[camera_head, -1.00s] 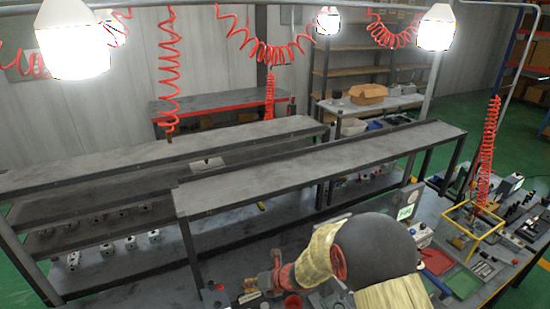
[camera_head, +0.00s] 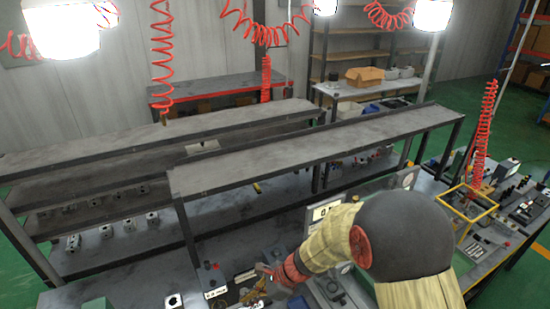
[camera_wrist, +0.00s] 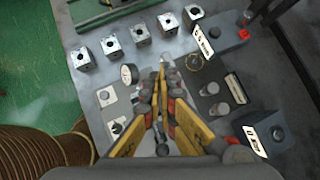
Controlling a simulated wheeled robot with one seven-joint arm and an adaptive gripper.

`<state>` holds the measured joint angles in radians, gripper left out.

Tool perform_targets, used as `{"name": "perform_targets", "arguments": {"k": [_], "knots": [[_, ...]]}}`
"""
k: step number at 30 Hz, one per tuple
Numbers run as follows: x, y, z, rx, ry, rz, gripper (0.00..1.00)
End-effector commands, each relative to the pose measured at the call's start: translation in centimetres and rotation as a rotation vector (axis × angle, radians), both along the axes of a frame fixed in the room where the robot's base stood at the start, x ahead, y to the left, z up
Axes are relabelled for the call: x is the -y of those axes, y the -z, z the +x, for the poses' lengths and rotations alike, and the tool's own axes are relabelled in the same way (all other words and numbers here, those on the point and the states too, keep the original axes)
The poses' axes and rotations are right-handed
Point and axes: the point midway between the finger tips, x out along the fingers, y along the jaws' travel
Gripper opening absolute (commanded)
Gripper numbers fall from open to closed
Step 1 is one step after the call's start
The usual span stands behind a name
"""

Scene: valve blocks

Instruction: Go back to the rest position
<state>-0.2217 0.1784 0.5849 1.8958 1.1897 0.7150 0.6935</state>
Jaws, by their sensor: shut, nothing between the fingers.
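My gripper (camera_wrist: 161,72) shows in the wrist view with its yellow fingers brought together at the tips. It is shut and empty, above a work surface with valve blocks. Several grey metal valve blocks (camera_wrist: 141,36) stand in a row ahead of the fingertips, apart from them. In the head view my arm (camera_head: 395,240), with a dark rounded joint and a beige cover, reaches left over the front bench. The gripper's fingertips are hard to make out there.
A grey box with a red button (camera_wrist: 243,34) stands right. A long raised shelf (camera_head: 320,150) crosses behind the arm. Red coiled hoses (camera_head: 162,60) hang overhead. Green floor (camera_wrist: 30,60) is clear at left.

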Motion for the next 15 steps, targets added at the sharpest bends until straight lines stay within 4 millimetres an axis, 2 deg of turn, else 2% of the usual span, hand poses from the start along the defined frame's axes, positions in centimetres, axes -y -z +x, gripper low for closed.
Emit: {"name": "perform_targets", "arguments": {"k": [6, 12, 15], "knots": [[6.3, -3.9, -6.5, 0.346, -0.638, -0.127, 0.0], [13.5, -6.1, -10.9, 0.568, -1.079, -0.297, 0.0], [17.0, -6.8, -12.7, 0.642, -1.238, -0.4, 0.0]]}}
